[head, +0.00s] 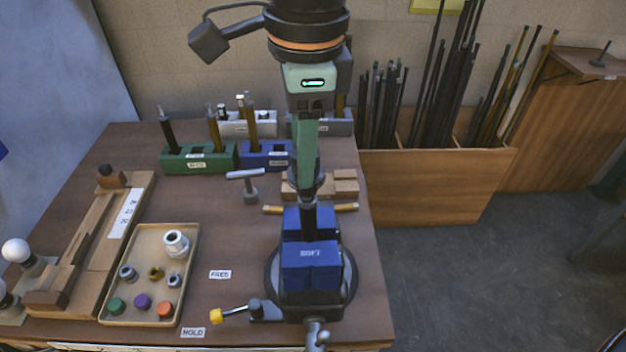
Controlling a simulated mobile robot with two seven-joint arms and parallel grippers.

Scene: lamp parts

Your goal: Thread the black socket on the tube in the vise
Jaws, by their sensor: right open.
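The vise (312,265) with blue jaws stands at the front right of the table. A dark tube (308,218) stands upright between its jaws. A black socket-like piece (303,184) sits at the tube's upper end, in line with it; I cannot tell how far it is threaded. My right gripper (305,166) comes down from above with green fingers, its tips at the black piece. It is open, though the fingers overlap in this side-on view and hide the gap and part of the piece. My left gripper is not in view.
A tan tray (191,262) holds a white socket, small rings and coloured caps. Green (174,160) and blue (257,156) blocks hold upright tubes behind. A T-handled tool (246,183) and wooden blocks (345,184) stand near the vise. The vise handle (236,314) sticks out left.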

